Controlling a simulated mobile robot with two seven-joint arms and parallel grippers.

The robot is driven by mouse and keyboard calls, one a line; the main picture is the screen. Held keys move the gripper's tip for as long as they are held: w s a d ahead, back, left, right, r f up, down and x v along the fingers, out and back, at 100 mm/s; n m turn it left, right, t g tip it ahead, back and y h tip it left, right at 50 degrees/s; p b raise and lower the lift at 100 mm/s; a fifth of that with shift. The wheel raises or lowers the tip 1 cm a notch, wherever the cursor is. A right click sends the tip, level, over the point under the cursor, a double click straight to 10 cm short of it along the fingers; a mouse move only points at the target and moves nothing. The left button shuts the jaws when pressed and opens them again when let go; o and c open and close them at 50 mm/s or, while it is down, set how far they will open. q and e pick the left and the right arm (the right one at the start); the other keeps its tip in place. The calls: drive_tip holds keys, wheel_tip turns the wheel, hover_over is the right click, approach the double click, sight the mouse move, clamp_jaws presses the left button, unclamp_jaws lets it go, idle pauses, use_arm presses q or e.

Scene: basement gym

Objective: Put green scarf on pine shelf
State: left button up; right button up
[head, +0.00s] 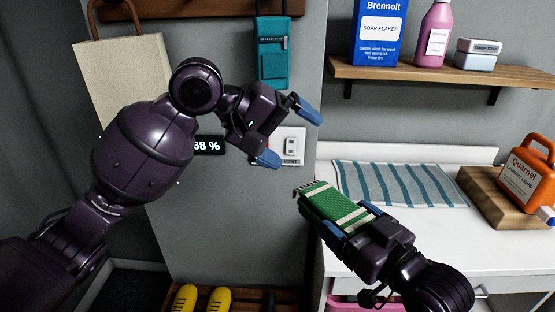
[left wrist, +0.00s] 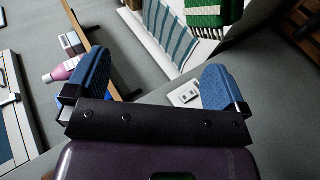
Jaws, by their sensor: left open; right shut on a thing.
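The green scarf (head: 334,206) is folded, with cream stripes and a fringed end. My right gripper (head: 350,222) is shut on it and holds it near the front left edge of the white counter. The scarf also shows at the top of the left wrist view (left wrist: 208,10). My left gripper (head: 292,135) is open and empty, in front of the grey wall, up and left of the scarf. The pine shelf (head: 480,75) is on the wall at upper right; its edge also appears in the left wrist view (left wrist: 80,28).
A blue soap flakes box (head: 379,30), a pink bottle (head: 434,35) and a small stacked box (head: 478,54) stand on the shelf. The white counter (head: 440,240) holds a striped towel (head: 400,185) and an orange jug (head: 527,170) on a wooden block. A teal pouch (head: 272,60) hangs on the wall.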

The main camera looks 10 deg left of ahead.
sight(319, 199)
use_arm(q)
drive_tip(key=s+d+f+n+g, duration=0.1)
drive_tip(key=d+f, duration=0.1)
drive_tip(key=f, duration=0.1)
drive_tip(key=s+d+f+n+g+y, duration=0.1)
drive_tip(key=d+f+n, duration=0.1)
drive_tip(key=f, duration=0.2)
drive_tip(key=d+f+n, duration=0.1)
drive_tip(key=d+f, duration=0.1)
drive_tip(key=f, duration=0.2)
drive_tip(key=shift+s+d+f+n+g+y, duration=0.2)
drive_tip(key=shift+s+d+n+g+y, duration=0.1)
drive_tip(key=shift+s+d+g, duration=0.1)
idle(0.3)
drive_tip(key=c, duration=1)
drive_tip(key=shift+o, duration=0.2)
use_arm(e)
drive_tip(key=o, duration=0.9)
drive_tip(key=shift+s+d, duration=0.1)
